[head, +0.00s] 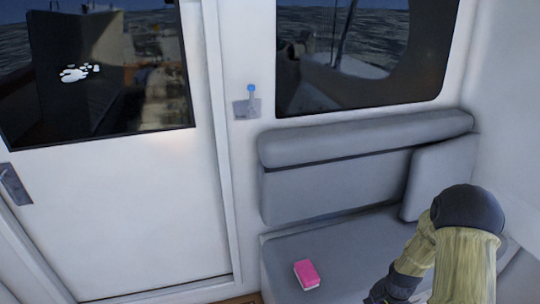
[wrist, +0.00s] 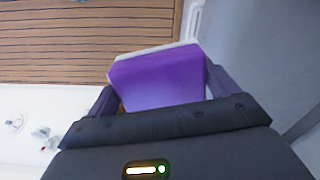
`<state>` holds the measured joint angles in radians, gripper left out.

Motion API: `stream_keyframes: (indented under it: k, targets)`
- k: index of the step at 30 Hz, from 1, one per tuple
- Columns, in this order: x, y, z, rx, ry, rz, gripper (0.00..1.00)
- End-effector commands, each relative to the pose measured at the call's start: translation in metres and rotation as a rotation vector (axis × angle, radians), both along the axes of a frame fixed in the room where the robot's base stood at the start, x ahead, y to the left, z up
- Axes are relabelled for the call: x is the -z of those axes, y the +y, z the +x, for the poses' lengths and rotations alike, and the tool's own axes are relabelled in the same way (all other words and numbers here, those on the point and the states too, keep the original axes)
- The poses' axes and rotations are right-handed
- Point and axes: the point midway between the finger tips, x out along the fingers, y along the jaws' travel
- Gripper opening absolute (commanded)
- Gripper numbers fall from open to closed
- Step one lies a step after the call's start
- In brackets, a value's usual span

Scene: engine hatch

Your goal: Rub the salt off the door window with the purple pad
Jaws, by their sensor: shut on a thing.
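My gripper (wrist: 160,82) is shut on the purple pad (wrist: 158,77) in the wrist view, with one finger at each side of it. The pad has a pale layer along its far edge. In the head view my arm reaches down past the bottom edge, so the gripper and the purple pad are hidden there. The door window (head: 130,110) is at the upper left of the head view. White salt (head: 74,75) shows on it as one larger patch with several small spots beside it. The purple pad is well apart from the window.
A pink pad (head: 307,275) lies on the grey bench seat (head: 355,260). The white door (head: 120,200) has a handle (head: 14,185) at left. A blue-tipped lever (head: 251,98) sits on the wall between door and side window. Slatted wooden floor (wrist: 80,45) shows in the wrist view.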

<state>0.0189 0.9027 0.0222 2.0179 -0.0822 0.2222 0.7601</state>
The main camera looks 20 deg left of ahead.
Motion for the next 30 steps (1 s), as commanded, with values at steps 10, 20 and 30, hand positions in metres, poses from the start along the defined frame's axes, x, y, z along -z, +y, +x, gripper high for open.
stream_keyframes:
  k: [10,20,30]
  targets:
    - [0.032,-0.001,-0.005,-0.186,0.004,-0.001,0.69]
    - [0.081,0.001,-0.024,-0.472,0.008,0.000,0.69]
    - [0.119,0.001,-0.041,-0.690,-0.001,0.000,0.69]
